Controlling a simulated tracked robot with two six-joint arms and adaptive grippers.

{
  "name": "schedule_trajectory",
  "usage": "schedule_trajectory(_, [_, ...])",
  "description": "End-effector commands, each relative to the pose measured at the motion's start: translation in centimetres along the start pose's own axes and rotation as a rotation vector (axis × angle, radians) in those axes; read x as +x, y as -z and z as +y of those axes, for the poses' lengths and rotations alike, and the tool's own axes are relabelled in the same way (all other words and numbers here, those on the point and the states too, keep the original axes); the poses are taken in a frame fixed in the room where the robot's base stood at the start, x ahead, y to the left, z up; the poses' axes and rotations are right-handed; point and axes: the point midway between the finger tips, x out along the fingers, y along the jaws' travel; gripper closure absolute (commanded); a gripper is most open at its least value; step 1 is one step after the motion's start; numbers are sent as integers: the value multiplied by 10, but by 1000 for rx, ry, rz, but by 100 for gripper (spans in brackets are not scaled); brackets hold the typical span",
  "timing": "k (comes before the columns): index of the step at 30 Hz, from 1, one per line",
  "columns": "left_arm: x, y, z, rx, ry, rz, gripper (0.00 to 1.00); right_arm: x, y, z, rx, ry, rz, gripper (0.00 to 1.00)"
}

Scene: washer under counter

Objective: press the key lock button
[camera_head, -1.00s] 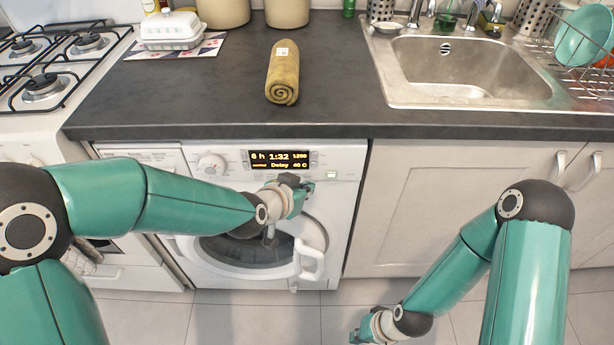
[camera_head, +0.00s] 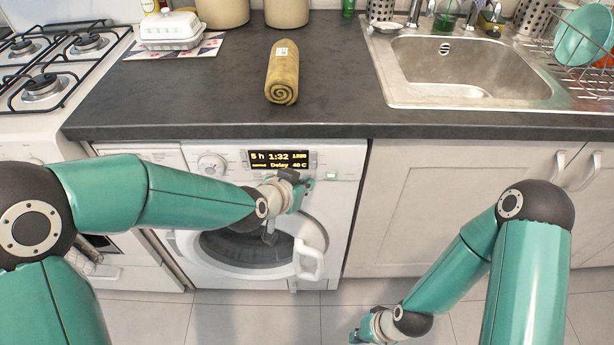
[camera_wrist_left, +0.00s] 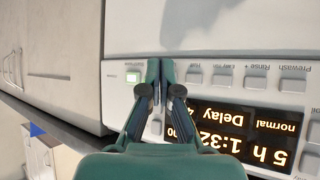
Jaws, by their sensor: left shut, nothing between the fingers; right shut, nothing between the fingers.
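The washing machine (camera_head: 345,205) stands under the counter, with its control panel (camera_head: 330,160) along the top front. My left gripper (camera_head: 303,187) is shut and empty at the panel, right of and below the display (camera_head: 278,159). In the left wrist view, where the panel appears upside down, the shut fingertips (camera_wrist_left: 160,65) lie between a lit green-white button (camera_wrist_left: 133,77) and a row of grey buttons (camera_wrist_left: 222,76). No key lock label is readable, and the fingers hide part of the panel. I cannot tell whether they touch it. My right gripper (camera_head: 368,328) is shut, low near the floor.
The dark counter (camera_head: 180,105) overhangs just above the panel. The round door with its white handle (camera_head: 309,262) is below my left gripper. A knob (camera_head: 212,163) is left of the display. A rolled towel (camera_head: 282,75) lies on the counter.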

Motion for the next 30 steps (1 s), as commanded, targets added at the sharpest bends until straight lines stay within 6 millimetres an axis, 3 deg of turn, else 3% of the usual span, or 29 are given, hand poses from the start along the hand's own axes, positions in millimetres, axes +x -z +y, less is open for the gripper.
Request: schedule_trajectory(30, [-11, -8, 8, 1, -1, 0, 100, 2, 0, 1, 0, 0, 0, 100])
